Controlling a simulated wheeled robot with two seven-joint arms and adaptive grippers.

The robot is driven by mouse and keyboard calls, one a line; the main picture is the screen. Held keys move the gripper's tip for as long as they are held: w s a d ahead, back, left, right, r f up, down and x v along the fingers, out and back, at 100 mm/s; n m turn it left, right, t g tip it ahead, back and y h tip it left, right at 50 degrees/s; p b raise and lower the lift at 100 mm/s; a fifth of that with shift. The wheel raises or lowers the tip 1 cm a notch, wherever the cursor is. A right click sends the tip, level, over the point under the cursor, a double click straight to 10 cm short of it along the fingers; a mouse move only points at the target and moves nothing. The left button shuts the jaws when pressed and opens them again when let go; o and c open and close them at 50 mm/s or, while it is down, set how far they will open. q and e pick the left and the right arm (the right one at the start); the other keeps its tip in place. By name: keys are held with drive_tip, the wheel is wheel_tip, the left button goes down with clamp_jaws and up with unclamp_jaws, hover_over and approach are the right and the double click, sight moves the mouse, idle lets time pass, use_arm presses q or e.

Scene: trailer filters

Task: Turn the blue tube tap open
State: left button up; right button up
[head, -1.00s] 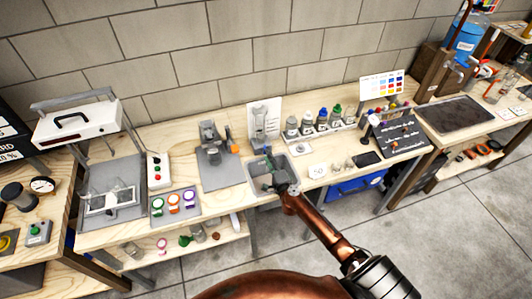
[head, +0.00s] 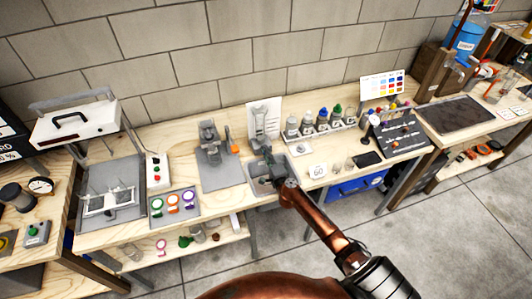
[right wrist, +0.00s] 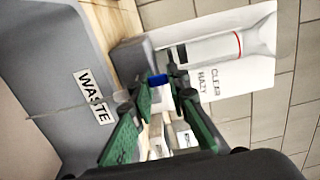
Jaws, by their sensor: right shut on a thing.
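The blue tube tap (right wrist: 158,80) shows in the right wrist view as a small blue piece between my fingertips, beside a grey block (right wrist: 131,62). My right gripper (right wrist: 163,73) has its green-padded fingers closed on the tap, one on each side. In the head view my right gripper (head: 264,168) is over the grey waste basin, in front of the card with a tube picture (head: 264,117). The tap itself is hidden there by the gripper. My left gripper is not in view.
The basin with the WASTE label (right wrist: 94,95) lies beside the gripper. A row of capped bottles (head: 322,122) stands to the right, a grey stand on a mat (head: 222,172) to the left. The brick wall is close behind the bench.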

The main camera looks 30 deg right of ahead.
clamp_jaws()
drive_tip(key=n+y+b, duration=0.1)
drive_tip(key=y, duration=0.1)
drive_tip(key=n+y+b, duration=0.1)
drive_tip(key=y+b, duration=0.1)
drive_tip(key=n+y+b, duration=0.2)
drive_tip(key=shift+d+y, duration=0.3)
drive_tip(key=o, duration=0.8)
unclamp_jaws()
